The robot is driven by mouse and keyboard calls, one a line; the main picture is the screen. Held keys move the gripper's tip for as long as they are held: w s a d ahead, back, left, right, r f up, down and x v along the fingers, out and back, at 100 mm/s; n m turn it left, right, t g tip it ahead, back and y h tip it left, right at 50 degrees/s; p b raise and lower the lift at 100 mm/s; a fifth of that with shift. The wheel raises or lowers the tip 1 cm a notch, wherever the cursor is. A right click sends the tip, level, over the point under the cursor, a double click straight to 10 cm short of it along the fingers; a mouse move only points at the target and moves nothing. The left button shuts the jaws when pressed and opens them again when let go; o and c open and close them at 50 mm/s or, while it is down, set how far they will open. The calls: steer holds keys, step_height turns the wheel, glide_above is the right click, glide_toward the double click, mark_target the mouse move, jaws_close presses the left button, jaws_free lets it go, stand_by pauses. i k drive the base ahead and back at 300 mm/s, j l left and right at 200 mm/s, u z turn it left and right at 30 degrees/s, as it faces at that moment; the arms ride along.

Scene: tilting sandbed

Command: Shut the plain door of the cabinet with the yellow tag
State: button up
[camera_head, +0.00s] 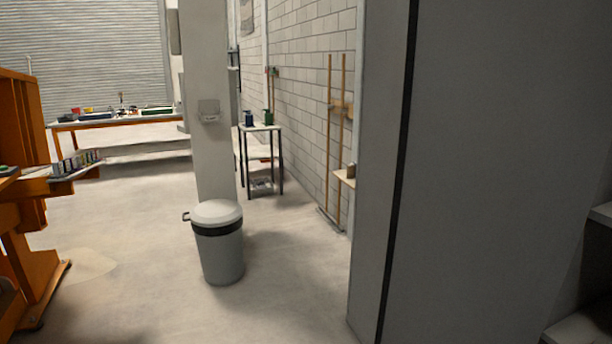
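A tall grey panel (490,170) stands very close on the right and runs out of the top of the picture. A narrower grey face (378,200) joins it on the left, with a dark vertical strip between them. Pale shelf-like edges (580,328) show past the panel at the far right. This may be the cabinet, with the panel as its side or an open door; I cannot tell which. No yellow tag is in view. My gripper is not in view.
A grey bin (218,245) stands before a pale column (207,100). An orange frame (30,200) is at the left. A small table (262,128) stands by the brick wall, and a workbench (120,120) at the back. The floor (130,270) between orange frame and bin is clear.

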mark_target(505, 139)
steer(key=i+j+z, duration=0.25)
steer(key=j+z, duration=0.2)
steer(key=i+j+z, duration=0.2)
steer(key=j+z, duration=0.15)
steer(key=z, duration=0.15)
steer(key=i+j+z, duration=0.1)
steer(key=j+z, duration=0.8)
steer(key=j, duration=0.15)
steer(key=k+j+z, duration=0.1)
steer(key=j+z, duration=0.4)
steer(key=k+j+z, duration=0.15)
steer(key=j+z, duration=0.3)
steer(key=i+j, duration=0.15)
steer(key=j, duration=0.3)
steer(key=i+j+u, duration=0.1)
steer(key=j, duration=0.35)
steer(key=i+j+u, duration=0.1)
steer(key=i+j, duration=0.15)
steer(key=j, duration=0.15)
steer(key=i+j, duration=0.15)
steer(key=j, duration=0.25)
steer(key=i+j+u, duration=0.1)
steer(key=j, duration=0.35)
steer(key=i+j, duration=0.3)
steer(key=j+u, duration=0.05)
steer(key=j, duration=0.05)
